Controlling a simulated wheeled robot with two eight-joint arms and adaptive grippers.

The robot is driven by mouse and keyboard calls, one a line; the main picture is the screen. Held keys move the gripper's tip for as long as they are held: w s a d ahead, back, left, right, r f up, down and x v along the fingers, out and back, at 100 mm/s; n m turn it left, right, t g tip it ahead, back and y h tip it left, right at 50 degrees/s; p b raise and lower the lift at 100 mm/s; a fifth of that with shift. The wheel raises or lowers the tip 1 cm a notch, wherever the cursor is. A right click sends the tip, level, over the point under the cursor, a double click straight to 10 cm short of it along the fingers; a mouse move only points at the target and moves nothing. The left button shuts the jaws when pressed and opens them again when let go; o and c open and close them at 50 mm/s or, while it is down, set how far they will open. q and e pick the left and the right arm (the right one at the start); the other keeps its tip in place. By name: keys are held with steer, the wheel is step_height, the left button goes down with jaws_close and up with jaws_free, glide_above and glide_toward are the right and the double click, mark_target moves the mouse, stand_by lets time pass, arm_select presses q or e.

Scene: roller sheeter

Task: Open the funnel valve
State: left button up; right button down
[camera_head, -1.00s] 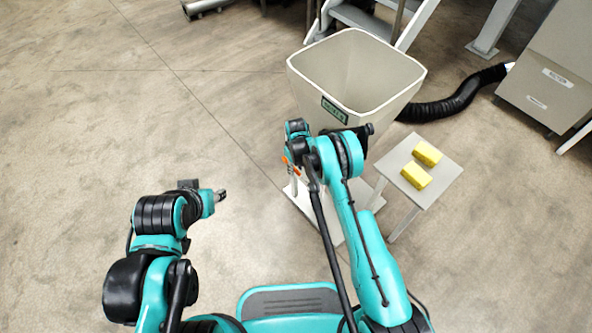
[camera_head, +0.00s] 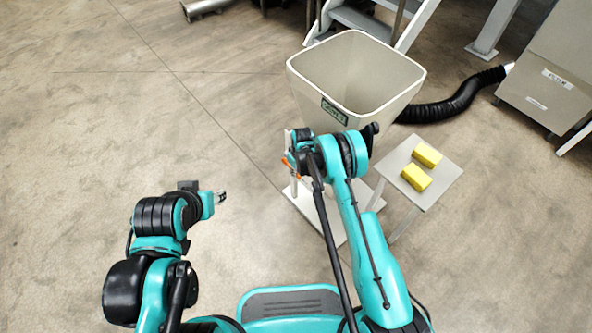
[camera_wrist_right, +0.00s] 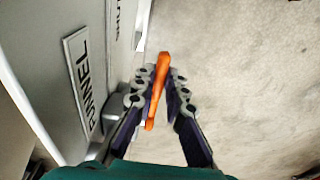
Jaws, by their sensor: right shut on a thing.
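The funnel (camera_head: 357,75) is a large cream hopper with an open square top and a green label on its front. Its orange valve handle (camera_wrist_right: 158,88) shows in the right wrist view, between the fingers of my right gripper (camera_wrist_right: 158,82). The right gripper is shut on the handle, beside the funnel's wall with its name plate (camera_wrist_right: 83,82). In the head view the handle is a small orange bit (camera_head: 287,163), and my right arm hides much of the funnel's lower part. My left gripper (camera_head: 221,197) is over bare floor at the left, clear of everything; its finger gap is too small to tell.
A small grey table (camera_head: 436,178) with two yellow blocks stands right of the funnel. A black hose (camera_head: 455,103) runs to a grey cabinet (camera_head: 552,70). Metal steps (camera_head: 362,18) stand behind the funnel. The floor at the left is clear.

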step_height(320, 180, down, 2)
steer(key=t+y, duration=0.2)
steer(key=shift+f+t, duration=0.25)
steer(key=shift+t, duration=0.15)
steer(key=shift+w+a+f+t+y, duration=0.1)
steer(key=shift+w+f+t+y, duration=0.05)
steer(key=shift+f+t+y, duration=0.6)
steer(key=shift+r, duration=0.1)
steer(key=c, duration=1.6)
jaws_free()
steer(key=shift+o, duration=0.2)
step_height(320, 180, up, 10)
steer(key=shift+f, duration=0.1)
